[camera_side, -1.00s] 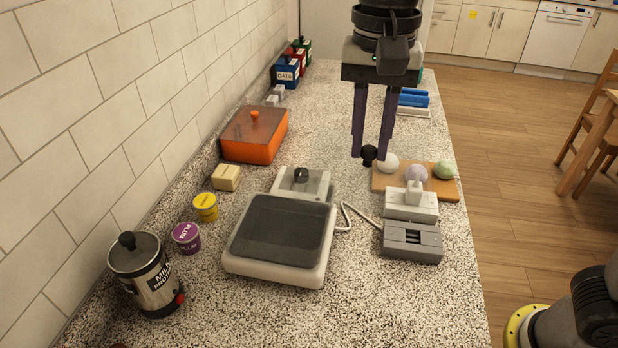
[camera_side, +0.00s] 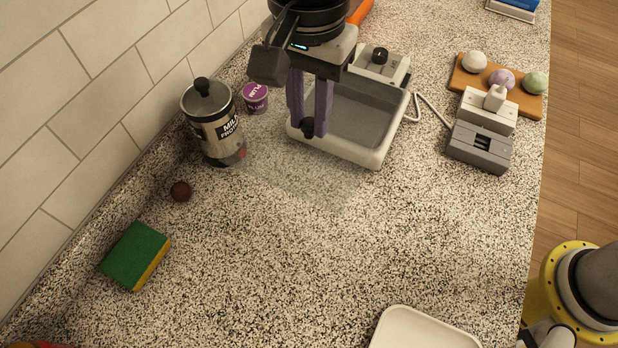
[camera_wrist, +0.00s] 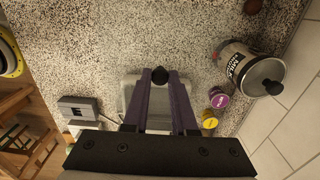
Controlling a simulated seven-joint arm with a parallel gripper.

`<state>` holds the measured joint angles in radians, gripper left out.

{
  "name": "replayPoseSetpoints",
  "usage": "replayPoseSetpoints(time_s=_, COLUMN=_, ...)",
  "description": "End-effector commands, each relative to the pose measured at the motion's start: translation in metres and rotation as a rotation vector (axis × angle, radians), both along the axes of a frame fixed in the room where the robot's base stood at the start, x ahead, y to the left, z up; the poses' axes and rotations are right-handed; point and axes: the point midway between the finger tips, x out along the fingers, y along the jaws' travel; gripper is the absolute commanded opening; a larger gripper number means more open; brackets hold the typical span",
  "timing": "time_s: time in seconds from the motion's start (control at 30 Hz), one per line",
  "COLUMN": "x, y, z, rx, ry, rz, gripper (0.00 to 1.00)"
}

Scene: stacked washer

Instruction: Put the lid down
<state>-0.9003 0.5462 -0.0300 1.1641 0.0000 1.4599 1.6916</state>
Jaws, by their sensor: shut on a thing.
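My gripper (camera_side: 308,124) is shut on a small black knob, held over the near left part of a grey appliance (camera_side: 372,153). The knob (camera_wrist: 160,75) also shows between the fingertips in the wrist view. A faint, clear rectangular pane (camera_side: 300,182) shows below the knob in the side view, across the counter just in front of the appliance. It looks like a see-through lid belonging to the knob. Its edges are hard to make out, and I cannot tell its height above the counter. My arm hides part of the appliance.
A milk frother (camera_side: 214,130) and a plum cup (camera_side: 255,97) stand close left of my gripper. A brown ball (camera_side: 181,191) and a sponge (camera_side: 136,255) lie nearer. A white tray (camera_side: 425,330) is at the near edge. The middle counter (camera_side: 330,260) is clear.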

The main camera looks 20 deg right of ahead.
Motion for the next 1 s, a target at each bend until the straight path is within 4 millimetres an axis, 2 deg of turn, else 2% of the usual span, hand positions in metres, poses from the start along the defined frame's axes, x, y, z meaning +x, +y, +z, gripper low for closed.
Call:
replayPoseSetpoints(time_s=0.2, x=-0.003, y=0.001, z=-0.031, rx=-0.003, ry=0.003, rz=0.006, gripper=0.0)
replayPoseSetpoints(time_s=0.37, x=-0.003, y=0.001, z=-0.045, rx=-0.003, ry=0.003, rz=0.006, gripper=0.0)
replayPoseSetpoints(time_s=0.6, x=-0.002, y=0.001, z=-0.075, rx=-0.002, ry=0.002, rz=0.006, gripper=0.0)
replayPoseSetpoints(time_s=1.0, x=-0.002, y=0.001, z=-0.08, rx=-0.001, ry=0.001, rz=0.006, gripper=0.0)
